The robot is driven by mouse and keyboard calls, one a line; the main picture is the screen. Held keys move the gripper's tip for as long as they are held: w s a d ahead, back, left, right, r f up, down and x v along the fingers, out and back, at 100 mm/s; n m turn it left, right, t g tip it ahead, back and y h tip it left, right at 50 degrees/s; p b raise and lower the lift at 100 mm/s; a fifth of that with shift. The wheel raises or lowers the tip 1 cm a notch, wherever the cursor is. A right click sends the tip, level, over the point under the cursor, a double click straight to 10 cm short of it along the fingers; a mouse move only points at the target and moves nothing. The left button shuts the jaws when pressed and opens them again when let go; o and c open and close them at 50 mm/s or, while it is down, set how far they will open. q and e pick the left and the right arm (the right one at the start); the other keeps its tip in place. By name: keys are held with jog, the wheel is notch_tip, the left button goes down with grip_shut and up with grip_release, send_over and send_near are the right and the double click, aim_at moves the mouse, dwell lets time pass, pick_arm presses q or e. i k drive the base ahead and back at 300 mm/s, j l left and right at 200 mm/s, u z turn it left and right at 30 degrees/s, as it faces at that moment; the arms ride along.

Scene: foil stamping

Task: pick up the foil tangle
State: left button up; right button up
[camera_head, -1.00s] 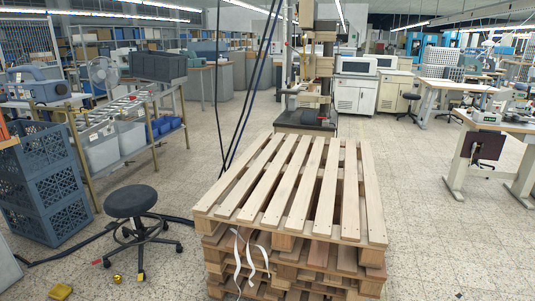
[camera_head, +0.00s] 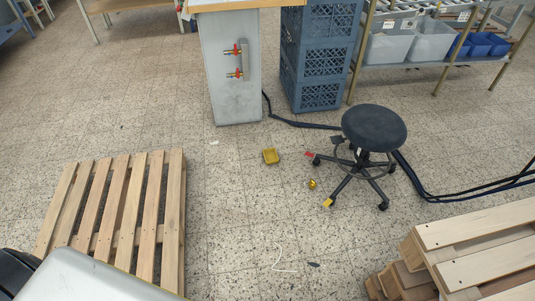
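A small shiny gold crumpled piece (camera_head: 312,184) lies on the speckled floor just left of the black stool's base; it looks like the foil tangle, but it is too small to be sure. A yellow patch (camera_head: 329,202) shows at the end of a stool leg; I cannot tell whether it is foil. A thin white strand (camera_head: 284,258) lies curled on the floor nearer to me. Neither of my grippers is in view.
The black stool (camera_head: 374,130) stands right of the gold piece. Dark cables (camera_head: 300,124) run behind. Pallets stand at left (camera_head: 146,215) and right (camera_head: 485,240). Blue crates (camera_head: 318,95) and a grey cabinet (camera_head: 230,85) are behind. Floor between pallets is mostly clear.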

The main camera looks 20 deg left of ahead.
aim_at(312, 184)
jog(key=i+j+u, duration=0.1)
jog(key=i+u, duration=0.2)
jog(key=i, duration=0.25)
jog(key=i+u, duration=0.35)
jog(key=i, duration=0.2)
